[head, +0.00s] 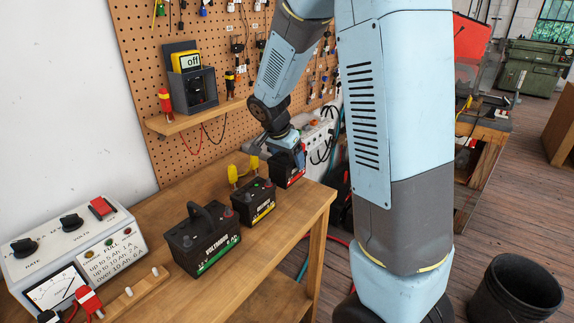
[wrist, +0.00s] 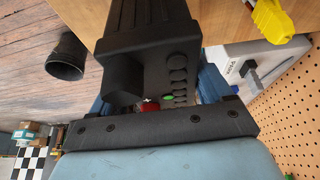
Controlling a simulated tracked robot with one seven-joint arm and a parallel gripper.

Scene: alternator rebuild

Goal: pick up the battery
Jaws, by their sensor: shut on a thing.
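My gripper (head: 289,146) reaches down over the far end of the bench and is shut on a black battery with a red stripe (head: 286,173). In the wrist view this battery (wrist: 150,42) fills the space between the jaws, with round caps, a green dot and a red terminal showing. I cannot tell whether its base touches the bench. A black battery with a yellow stripe (head: 254,205) stands nearer in the head view. A black battery with a green stripe and a carry handle (head: 203,243) stands nearer still. My gripper is apart from both.
The wooden bench (head: 293,215) runs along a pegboard (head: 140,60). A white charger (head: 75,245) stands at the near left. A yellow clamp (head: 243,168) is just left of the held battery. A black bucket (head: 510,288) is on the floor at right.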

